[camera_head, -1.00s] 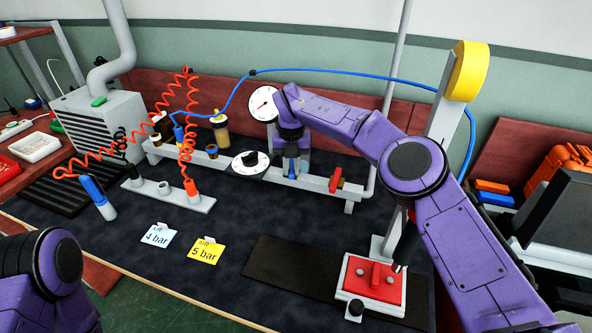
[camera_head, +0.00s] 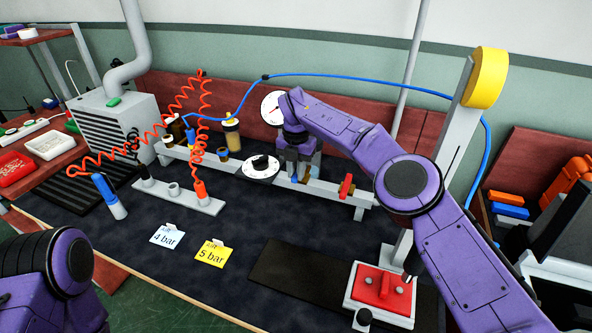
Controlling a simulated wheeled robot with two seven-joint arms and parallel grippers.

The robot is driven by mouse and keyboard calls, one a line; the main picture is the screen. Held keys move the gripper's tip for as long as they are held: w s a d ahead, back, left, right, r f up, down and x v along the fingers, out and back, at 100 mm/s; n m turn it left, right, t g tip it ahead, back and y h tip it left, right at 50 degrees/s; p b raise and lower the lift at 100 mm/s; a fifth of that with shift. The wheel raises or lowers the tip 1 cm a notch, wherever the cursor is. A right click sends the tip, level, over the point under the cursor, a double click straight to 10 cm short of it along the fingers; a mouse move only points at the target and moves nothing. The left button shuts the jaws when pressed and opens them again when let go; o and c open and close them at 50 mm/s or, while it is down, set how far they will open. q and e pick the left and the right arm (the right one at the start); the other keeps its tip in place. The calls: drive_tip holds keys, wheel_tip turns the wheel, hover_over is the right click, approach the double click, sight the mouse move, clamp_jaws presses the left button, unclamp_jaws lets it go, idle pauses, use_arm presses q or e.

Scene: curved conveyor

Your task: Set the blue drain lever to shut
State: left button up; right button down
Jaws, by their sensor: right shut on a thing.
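The blue drain lever (camera_head: 294,179) is on the grey pipe rail at the back of the bench; only a small blue part shows beneath my right gripper. My right gripper (camera_head: 299,170) points down at the rail and is shut on the lever. Its fingers and wrist hide most of the lever, so I cannot tell its exact angle. My left gripper is out of view; only part of my left arm shows at the lower left.
A round gauge (camera_head: 272,108) stands behind my right wrist. A black knob on a dial (camera_head: 262,165) is left of it, and a red lever (camera_head: 346,187) is right of it. Cards reading 4 bar (camera_head: 167,236) and 5 bar (camera_head: 213,254) lie in front on the dark mat.

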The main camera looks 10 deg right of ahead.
drive_tip(key=shift+w+d, duration=0.1)
drive_tip(key=shift+d, duration=0.05)
drive_tip(key=c, duration=1)
unclamp_jaws()
drive_tip(key=shift+w, duration=0.1)
drive_tip(key=shift+c, duration=0.2)
drive_tip(key=shift+f, duration=0.1)
drive_tip(key=shift+r, duration=0.4)
wheel_tip(320, 180, up, 4)
drive_tip(key=shift+w+f+p, duration=0.1)
drive_tip(key=shift+p, duration=0.25)
wheel_tip(320, 180, up, 6)
drive_tip(key=p, duration=0.4)
